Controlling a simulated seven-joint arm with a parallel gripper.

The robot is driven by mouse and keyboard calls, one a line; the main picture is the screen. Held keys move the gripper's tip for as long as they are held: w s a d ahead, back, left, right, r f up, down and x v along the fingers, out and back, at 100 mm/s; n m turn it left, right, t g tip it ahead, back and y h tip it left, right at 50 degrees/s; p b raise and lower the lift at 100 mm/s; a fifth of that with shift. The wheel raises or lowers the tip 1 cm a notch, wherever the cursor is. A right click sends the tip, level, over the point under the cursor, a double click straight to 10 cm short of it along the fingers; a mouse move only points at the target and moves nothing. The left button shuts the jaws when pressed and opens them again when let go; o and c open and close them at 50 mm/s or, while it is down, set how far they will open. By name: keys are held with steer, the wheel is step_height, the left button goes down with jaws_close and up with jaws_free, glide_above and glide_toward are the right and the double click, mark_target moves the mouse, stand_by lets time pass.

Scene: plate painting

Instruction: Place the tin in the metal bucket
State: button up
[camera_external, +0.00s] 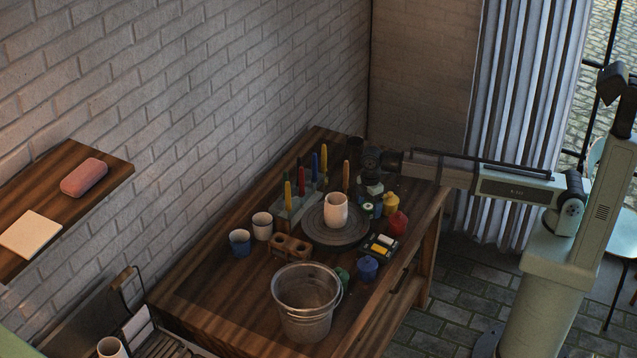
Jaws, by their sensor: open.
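The metal bucket (304,318) stands upright near the front of the wooden table, with its open top facing up and no contents that I can make out. A small flat box with yellow and white parts (382,247) lies right of the turntable and may be the tin; I cannot be sure. My gripper (374,188) is over the back right of the table, pointing down, above several small paint containers and well behind the bucket. It is open and nothing shows in it, but its fingertips are small and hard to make out.
A white cup (336,211) stands on the dark turntable (318,236). Brushes or tools stand in a rack behind it. Two cups (240,243) and a brown block with holes (291,247) are at left. Red (397,223) and blue (367,268) pots line the right side.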

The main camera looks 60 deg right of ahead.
mark_target(368, 206)
steer(key=shift+f, duration=0.9)
steer(key=shift+c, duration=0.2)
steer(key=c, duration=1.3)
steer(key=shift+o, duration=0.2)
step_height(368, 206, up, 10)
steer(key=shift+f, duration=0.2)
steer(key=shift+r, duration=0.25)
steer(key=shift+m, duration=0.3)
